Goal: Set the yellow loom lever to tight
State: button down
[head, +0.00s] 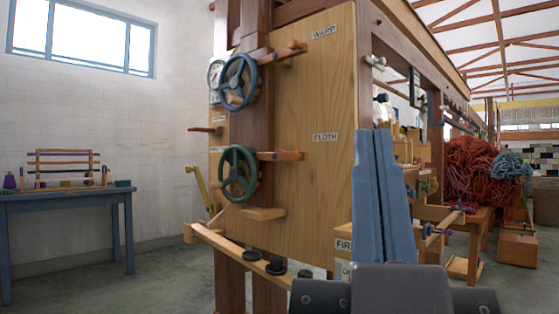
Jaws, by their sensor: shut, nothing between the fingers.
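The yellow lever (201,184) stands at the left edge of the wooden loom panel (300,190), near the green handwheel. It leans, with its upper end toward the left. No label for tight is readable near it. My gripper (376,132) points upward at the right of the panel, its two blue-grey fingers together and empty. It is well to the right of the lever in the picture and apart from it. It covers part of the loom's right side and of a label beginning "FIR".
A blue handwheel (240,81) and a green handwheel (238,173) stick out from the loom post. A wooden rail (230,247) with black knobs runs below. A blue table (65,195) with a small loom stands left. Red wool (470,170) is piled right. Floor between table and loom is clear.

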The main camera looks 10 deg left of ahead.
notch_tip(320, 180, up, 60)
jog(key=p, duration=5.6)
jog(key=shift+f+p, duration=0.2)
jog(key=shift+p, duration=0.15)
